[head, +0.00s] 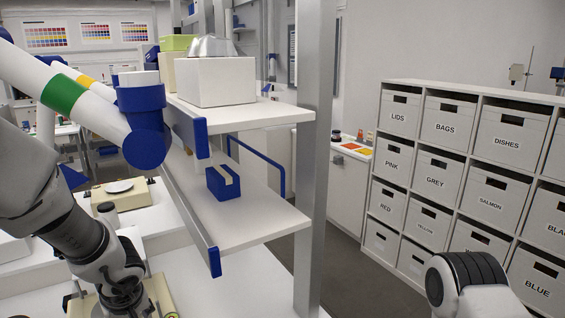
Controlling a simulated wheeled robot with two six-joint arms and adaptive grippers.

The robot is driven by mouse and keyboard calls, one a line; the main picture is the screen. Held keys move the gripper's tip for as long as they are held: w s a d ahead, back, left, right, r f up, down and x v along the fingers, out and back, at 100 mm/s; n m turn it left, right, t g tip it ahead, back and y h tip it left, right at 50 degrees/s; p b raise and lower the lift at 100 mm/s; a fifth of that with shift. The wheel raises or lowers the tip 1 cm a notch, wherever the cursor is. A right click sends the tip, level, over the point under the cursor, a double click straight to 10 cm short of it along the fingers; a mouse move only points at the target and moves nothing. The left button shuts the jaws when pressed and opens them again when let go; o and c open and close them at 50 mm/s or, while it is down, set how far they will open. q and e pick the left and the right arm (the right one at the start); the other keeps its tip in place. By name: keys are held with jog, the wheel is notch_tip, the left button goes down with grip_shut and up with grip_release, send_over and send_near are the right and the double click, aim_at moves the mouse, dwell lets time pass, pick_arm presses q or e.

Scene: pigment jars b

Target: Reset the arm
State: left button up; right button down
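My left arm comes in from the left, grey and bent downward. Its dark end, where my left gripper (124,297) is, points down at the lower left over a pale yellow item, and its fingers cannot be made out. A rounded grey and black part of my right arm shows at the bottom right; my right gripper is out of view. A white arm with a green band (64,93) and blue joints (147,148) reaches in from the upper left, ending beside the shelf unit.
The shelf unit (240,118) has blue edge strips, a white box (215,82) on top and a blue holder (223,184) below. A metal post (316,160) stands beside it. Labelled bins (447,118) fill the rack at right. A pale yellow device (122,197) sits at left.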

pick_arm(q)
jog(key=s+a+f+m+g+y+b, duration=0.1)
jog(key=s+f+m+g+b, duration=0.15)
jog(key=s+f, duration=0.75)
jog(key=s+a+f+m+g+b, duration=0.2)
jog(key=s+f+m+b, duration=0.3)
jog(key=f, duration=0.9)
jog(key=s+a+f+m+g+y, duration=0.1)
jog(key=s+f+m+g, duration=0.1)
jog(key=s+f, duration=0.8)
jog(key=d+f+n+t+h, duration=0.1)
jog(key=d+f+t+h, duration=0.2)
jog(key=d, duration=0.5)
jog(key=shift+d+f+h+b, duration=0.3)
jog(key=shift+f+h, duration=0.2)
jog(key=shift+h, duration=0.6)
